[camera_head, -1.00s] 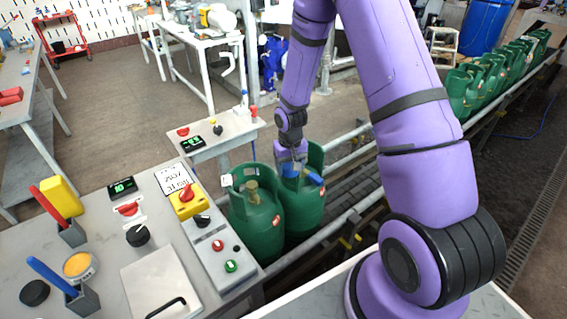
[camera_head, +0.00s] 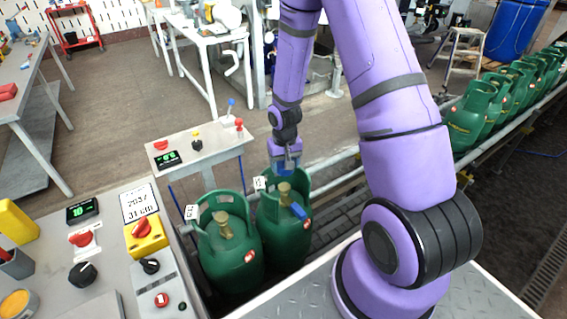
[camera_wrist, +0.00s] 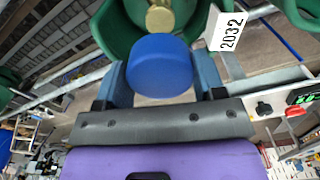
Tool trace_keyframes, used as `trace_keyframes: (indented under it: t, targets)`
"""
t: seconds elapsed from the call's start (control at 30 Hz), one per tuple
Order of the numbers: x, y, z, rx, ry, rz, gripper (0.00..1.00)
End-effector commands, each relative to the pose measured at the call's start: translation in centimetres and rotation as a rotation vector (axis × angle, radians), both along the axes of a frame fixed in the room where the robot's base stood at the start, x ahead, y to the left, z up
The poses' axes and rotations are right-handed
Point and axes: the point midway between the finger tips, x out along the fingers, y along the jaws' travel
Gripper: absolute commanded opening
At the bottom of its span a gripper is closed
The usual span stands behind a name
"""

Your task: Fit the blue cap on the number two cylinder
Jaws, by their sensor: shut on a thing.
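My gripper (camera_wrist: 161,80) is shut on the blue cap (camera_wrist: 160,68), one finger on each side of it. In the head view my gripper (camera_head: 287,165) hangs just above the collar of the right one of two green cylinders (camera_head: 285,238). Its brass valve (camera_head: 284,190) shows below the gripper. In the wrist view a brass valve (camera_wrist: 160,18) stands beyond the cap, and a white tag (camera_wrist: 231,32) reads 2032. A small blue piece (camera_head: 298,210) shows at the front of this cylinder; I cannot tell what it is. Contact between cap and valve is unclear.
A second green cylinder (camera_head: 228,255) stands close on the left. A control panel (camera_head: 140,230) is at the lower left, a small console (camera_head: 198,140) behind. The conveyor rail (camera_head: 335,182) runs to the right, with several more green cylinders (camera_head: 472,115) at its far end.

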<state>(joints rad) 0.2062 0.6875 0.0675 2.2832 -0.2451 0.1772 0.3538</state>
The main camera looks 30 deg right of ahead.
Motion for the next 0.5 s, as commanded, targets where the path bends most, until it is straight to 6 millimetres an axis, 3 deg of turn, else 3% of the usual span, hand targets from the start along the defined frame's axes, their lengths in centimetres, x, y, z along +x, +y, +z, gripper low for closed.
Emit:
trace_keyframes:
  t: [0.27, 0.5]
  targets:
    - [0.0, 0.0, -0.1, 0.000, 0.001, 0.000, 0.41]
    - [0.0, 0.0, -1.8, 0.001, 0.002, 0.000, 0.41]
